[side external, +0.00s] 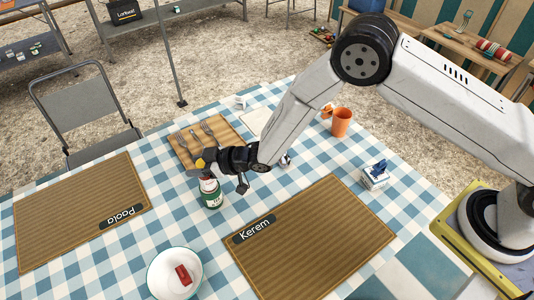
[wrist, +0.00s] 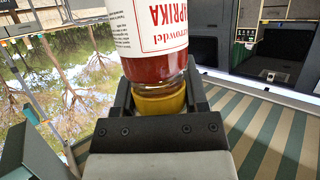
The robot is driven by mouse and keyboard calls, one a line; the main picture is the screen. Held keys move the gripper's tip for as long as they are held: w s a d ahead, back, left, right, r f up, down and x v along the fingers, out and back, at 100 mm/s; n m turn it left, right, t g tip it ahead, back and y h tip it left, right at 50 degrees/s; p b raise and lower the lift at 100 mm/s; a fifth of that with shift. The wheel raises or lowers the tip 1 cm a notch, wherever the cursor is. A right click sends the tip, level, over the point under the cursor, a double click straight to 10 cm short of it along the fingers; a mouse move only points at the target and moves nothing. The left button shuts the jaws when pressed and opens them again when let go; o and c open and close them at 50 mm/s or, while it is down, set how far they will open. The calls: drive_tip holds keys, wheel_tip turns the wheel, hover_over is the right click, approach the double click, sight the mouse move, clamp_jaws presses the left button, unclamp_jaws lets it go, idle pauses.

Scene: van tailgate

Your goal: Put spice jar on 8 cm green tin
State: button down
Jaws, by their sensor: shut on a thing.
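My gripper (side external: 201,166) is shut on the yellow cap (wrist: 160,104) of the spice jar, with one finger on each side. In the wrist view, the spice jar (wrist: 150,50) shows red contents and a white paprika label that reads upside down. In the side view, the jar (side external: 207,185) hangs cap up below my gripper, partly hidden by it. The green tin (side external: 213,200), with a pale label, stands on the checked cloth directly under the jar in that picture. I cannot tell whether jar and tin touch. The tin is not visible in the wrist view.
A white bowl (side external: 157,278) holds a red item in front. A wooden board (side external: 184,150) with cutlery lies behind. An orange cup (side external: 341,123) and a small box (side external: 375,177) stand right.

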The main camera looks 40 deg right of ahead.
drive_tip(key=shift+c, duration=0.5)
unclamp_jaws()
drive_tip(key=shift+r, duration=0.2)
drive_tip(key=v, duration=1.2)
drive_tip(key=shift+f, duration=0.15)
drive_tip(key=shift+d, duration=0.1)
